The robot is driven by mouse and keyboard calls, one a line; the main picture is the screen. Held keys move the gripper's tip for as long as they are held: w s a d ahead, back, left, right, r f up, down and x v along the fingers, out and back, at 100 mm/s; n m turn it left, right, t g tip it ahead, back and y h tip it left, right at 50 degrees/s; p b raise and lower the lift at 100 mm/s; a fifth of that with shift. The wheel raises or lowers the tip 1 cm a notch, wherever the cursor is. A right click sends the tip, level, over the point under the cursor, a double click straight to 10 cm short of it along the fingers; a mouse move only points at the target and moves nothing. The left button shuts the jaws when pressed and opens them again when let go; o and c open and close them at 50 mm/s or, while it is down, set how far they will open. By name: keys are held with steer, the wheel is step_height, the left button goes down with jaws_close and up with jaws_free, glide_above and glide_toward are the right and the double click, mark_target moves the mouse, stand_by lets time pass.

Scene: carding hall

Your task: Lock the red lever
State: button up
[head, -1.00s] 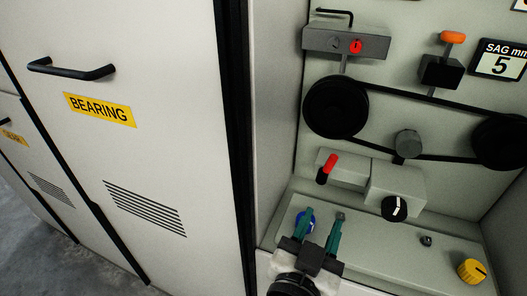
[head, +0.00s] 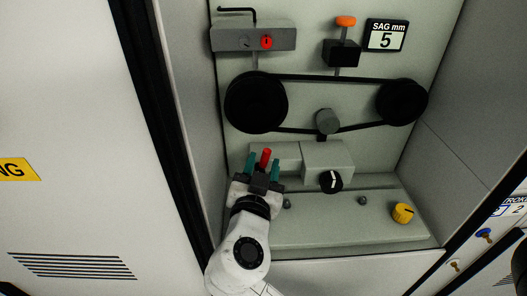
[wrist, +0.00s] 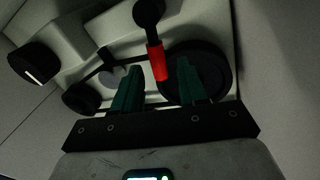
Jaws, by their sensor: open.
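The red lever (head: 265,157) stands up from a grey block on the panel, left of the black knob with a white mark (head: 331,181). In the wrist view the red lever (wrist: 158,62) shows its red grip and black stem between and beyond the fingertips. My gripper (head: 263,168) is open, its green fingers on either side of the lever in the head view. In the wrist view my gripper (wrist: 163,85) has a finger to each side, with a gap to the red grip. I cannot tell whether a finger touches it.
A belt runs around two black pulleys (head: 256,102) above the lever. A grey box with a red knob (head: 267,42), an orange-topped plunger (head: 346,22) and a sign reading 5 (head: 386,36) are higher up. A yellow knob (head: 402,213) sits on the lower ledge. Cabinet walls flank the recess.

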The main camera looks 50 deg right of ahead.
mark_target(265, 159)
steer(key=shift+p+x, duration=0.3)
steer(key=shift+x, duration=1.5)
steer(key=shift+c, duration=0.3)
jaws_close()
